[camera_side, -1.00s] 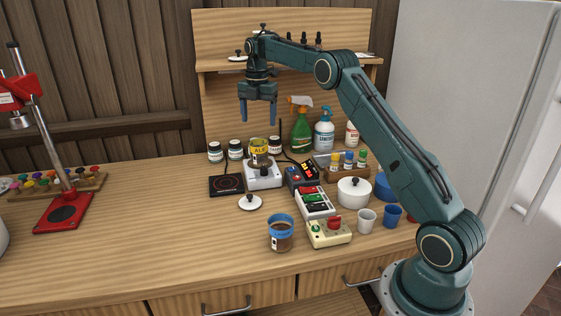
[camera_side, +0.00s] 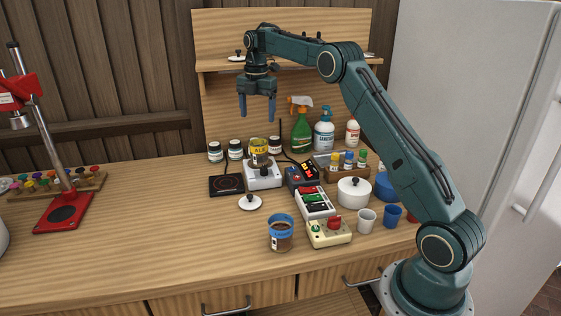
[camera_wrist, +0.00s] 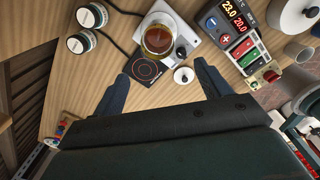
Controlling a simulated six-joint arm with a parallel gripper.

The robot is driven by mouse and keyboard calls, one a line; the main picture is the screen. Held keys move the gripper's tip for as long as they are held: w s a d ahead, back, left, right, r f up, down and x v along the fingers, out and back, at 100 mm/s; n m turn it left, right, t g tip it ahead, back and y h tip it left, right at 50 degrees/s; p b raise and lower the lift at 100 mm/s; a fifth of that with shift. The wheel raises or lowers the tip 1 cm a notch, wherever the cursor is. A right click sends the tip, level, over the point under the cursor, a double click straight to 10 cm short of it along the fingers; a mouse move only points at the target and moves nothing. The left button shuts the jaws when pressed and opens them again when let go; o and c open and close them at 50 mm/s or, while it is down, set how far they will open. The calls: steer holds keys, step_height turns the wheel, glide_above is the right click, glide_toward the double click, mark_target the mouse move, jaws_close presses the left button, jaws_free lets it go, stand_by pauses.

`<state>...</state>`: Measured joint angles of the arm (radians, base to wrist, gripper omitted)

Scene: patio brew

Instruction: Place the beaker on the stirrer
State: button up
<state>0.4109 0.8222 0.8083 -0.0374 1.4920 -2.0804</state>
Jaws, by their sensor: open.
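The beaker (camera_side: 259,153), with a yellow ALE label, stands upright on the white stirrer (camera_side: 263,178) at the back middle of the bench. In the wrist view the beaker (camera_wrist: 158,40) holds amber liquid and rests on the stirrer's (camera_wrist: 192,38) top. My gripper (camera_side: 257,118) is open and empty. It hangs above the beaker, clear of it. In the wrist view the two fingers of my gripper (camera_wrist: 163,88) are spread apart, with nothing between them.
A black hotplate (camera_side: 227,185) lies left of the stirrer, and a red-lit controller (camera_side: 302,175) stands to its right. Small dark jars (camera_side: 215,152), a green spray bottle (camera_side: 301,132) and a white pot (camera_side: 354,192) stand nearby.

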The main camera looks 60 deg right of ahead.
steer(key=s+a+r+m+t, duration=0.3)
steer(key=s+a+r+m, duration=0.7)
steer(key=s+a+r, duration=0.45)
steer(key=s+a+f+m, duration=0.3)
steer(key=s, duration=0.4)
steer(key=s+a+f+m+t, duration=0.1)
steer(key=s+a+f+m, duration=0.2)
steer(key=s, duration=0.5)
steer(key=s+a+f+m+t, duration=0.1)
steer(key=s+a+f+m, duration=0.2)
steer(key=s, duration=0.5)
steer(key=shift+s+a+f+m, duration=0.15)
steer(key=shift+a+f+m, duration=0.15)
steer(key=shift+f, duration=0.15)
